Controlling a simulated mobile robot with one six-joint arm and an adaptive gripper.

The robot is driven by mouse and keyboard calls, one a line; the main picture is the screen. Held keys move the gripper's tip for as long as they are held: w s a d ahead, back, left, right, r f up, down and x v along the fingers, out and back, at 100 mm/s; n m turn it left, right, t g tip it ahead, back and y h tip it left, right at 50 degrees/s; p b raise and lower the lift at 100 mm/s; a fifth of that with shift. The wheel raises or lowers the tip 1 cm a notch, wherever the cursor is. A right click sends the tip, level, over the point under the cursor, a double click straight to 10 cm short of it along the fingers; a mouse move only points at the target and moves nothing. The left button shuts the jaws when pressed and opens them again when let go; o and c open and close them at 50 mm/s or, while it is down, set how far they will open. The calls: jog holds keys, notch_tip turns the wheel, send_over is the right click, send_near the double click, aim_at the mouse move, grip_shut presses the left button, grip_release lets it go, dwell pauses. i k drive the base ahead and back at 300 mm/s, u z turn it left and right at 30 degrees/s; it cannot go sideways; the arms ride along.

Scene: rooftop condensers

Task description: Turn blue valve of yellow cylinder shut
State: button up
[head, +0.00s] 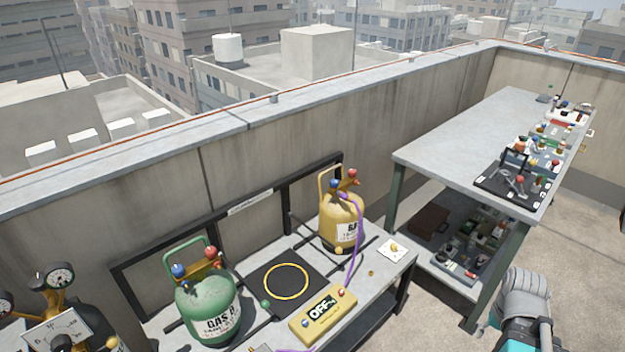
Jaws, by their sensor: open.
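The yellow cylinder (341,222) stands upright at the back right of the low bench, in a black frame. On its top are a blue valve (333,184) and a red valve (352,174), beside its yellow handle. A purple hose (357,240) runs from near the valves down toward the front of the bench. Whether the blue valve is open or shut cannot be told. My gripper is not in view; only a grey and teal part of my arm shows at the bottom right, well away from the cylinder.
A green cylinder (208,305) with its own blue and red valves stands at the left. Between the cylinders is a black mat with a yellow ring (286,282). A yellow box (323,316) reads OFF. A taller table (470,135) with tools stands right; a parapet runs behind.

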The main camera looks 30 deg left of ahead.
aim_at(333, 182)
jog(key=u, duration=0.2)
jog(key=i, duration=0.55)
jog(key=u, duration=0.3)
jog(key=k, duration=0.85)
jog(key=u, duration=0.15)
jog(key=i, duration=0.85)
jog(key=z, duration=0.05)
